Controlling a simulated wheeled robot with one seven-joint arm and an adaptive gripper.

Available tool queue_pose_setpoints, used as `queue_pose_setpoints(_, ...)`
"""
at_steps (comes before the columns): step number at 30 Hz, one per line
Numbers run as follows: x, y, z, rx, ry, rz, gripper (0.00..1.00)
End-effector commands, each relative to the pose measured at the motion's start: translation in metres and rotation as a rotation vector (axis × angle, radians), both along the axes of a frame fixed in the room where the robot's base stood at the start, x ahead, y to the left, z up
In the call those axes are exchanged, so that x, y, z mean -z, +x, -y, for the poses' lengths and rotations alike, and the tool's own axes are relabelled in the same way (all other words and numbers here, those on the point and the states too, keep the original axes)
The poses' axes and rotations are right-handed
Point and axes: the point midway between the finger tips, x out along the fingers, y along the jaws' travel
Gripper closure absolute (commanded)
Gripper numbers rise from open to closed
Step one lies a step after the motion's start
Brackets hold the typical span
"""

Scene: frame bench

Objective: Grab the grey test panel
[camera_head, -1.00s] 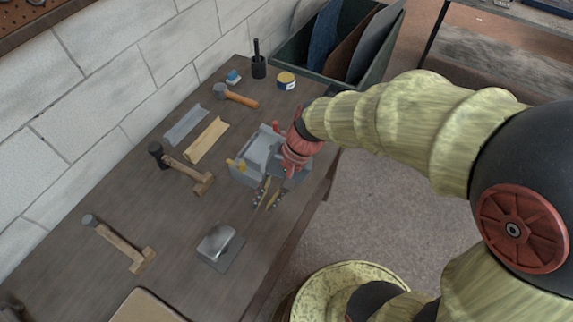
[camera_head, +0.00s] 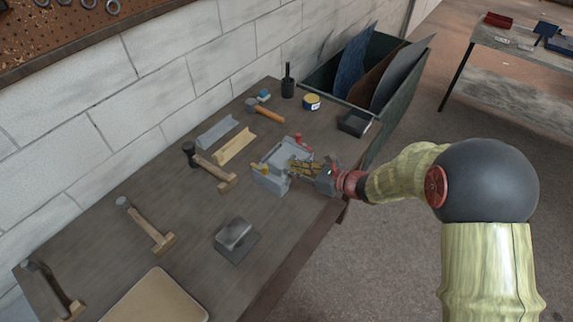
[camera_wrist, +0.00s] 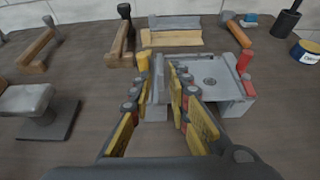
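The grey panel (camera_head: 402,76) is the rightmost of the upright sheets leaning in the dark green bin (camera_head: 390,133) beyond the far end of the bench. Its lower part is hidden by the bin wall. My gripper (camera_head: 293,167) is well short of it, over the grey fixture (camera_head: 268,181) with red and yellow knobs near the bench's right edge. In the wrist view my gripper (camera_wrist: 161,76) has its fingers apart, with the fixture (camera_wrist: 215,80) just beyond and between them. I see nothing clearly held. The panel is not in the wrist view.
A blue sheet (camera_head: 354,74) and a brown sheet (camera_head: 377,77) stand left of the grey panel. A black tray (camera_head: 354,123), a yellow-and-blue tin (camera_head: 311,102) and a black cup (camera_head: 288,88) stand at the bench's far end. Several hammers lie along the wall side.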

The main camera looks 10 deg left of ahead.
Motion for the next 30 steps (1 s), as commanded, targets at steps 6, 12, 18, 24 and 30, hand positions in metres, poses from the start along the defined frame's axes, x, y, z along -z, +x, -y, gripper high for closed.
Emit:
queue_pose_setpoints(6, 0.007, 0.006, -0.015, -0.003, -0.002, 0.001, 0.82)
queue_pose_setpoints(12, 0.018, 0.015, -0.038, -0.005, -0.002, 0.002, 0.82)
queue_pose_setpoints(18, 0.024, 0.022, -0.054, -0.003, -0.002, 0.002, 0.82)
queue_pose_setpoints(24, 0.024, 0.022, -0.054, -0.002, -0.002, 0.003, 0.83)
queue_pose_setpoints(30, 0.024, 0.022, -0.054, -0.002, -0.002, 0.003, 0.94)
